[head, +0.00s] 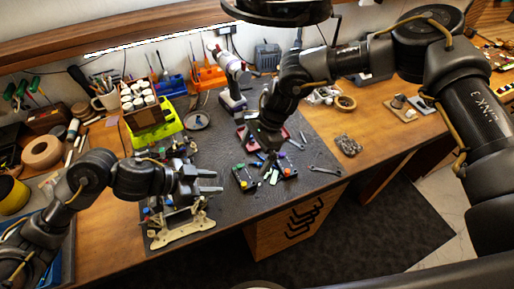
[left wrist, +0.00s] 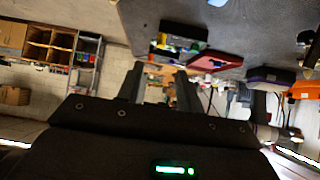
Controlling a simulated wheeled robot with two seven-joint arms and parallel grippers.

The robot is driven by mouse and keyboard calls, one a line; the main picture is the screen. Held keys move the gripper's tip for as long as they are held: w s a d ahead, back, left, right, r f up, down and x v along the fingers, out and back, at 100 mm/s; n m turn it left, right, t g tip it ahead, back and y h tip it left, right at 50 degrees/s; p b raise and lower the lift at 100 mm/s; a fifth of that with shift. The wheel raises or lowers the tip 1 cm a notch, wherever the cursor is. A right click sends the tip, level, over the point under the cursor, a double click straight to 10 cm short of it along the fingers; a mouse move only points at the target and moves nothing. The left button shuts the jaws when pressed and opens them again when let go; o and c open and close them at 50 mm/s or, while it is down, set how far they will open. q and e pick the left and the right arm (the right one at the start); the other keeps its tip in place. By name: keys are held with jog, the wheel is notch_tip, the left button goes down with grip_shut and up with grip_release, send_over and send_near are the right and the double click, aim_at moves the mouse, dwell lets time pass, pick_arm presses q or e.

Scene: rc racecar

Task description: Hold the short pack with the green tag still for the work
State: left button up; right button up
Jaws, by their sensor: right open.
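A short black pack (head: 245,178) with small coloured pieces, one of them green, lies on the dark mat near its front edge. A second dark pack (head: 287,169) with coloured ends lies to its right; which one bears the green tag is too small to tell. My left gripper (head: 221,183) is open and empty, a little left of the first pack and apart from it. Its fingers also show apart in the left wrist view (left wrist: 157,85), where a dark pack with coloured pieces (left wrist: 183,32) lies beyond. My right gripper (head: 268,150) points down above and between the packs, its fingertips partly hidden.
A cream chassis part (head: 181,231) sits on the mat below my left gripper. A red tray (head: 250,138) lies behind the packs. Wrenches (head: 325,170) lie to the right. A green crate with white jars (head: 167,133) stands behind left.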

aim_at(244, 176)
jog(key=x, duration=0.9)
jog(key=shift+s+a, duration=0.1)
jog(key=c, duration=0.9)
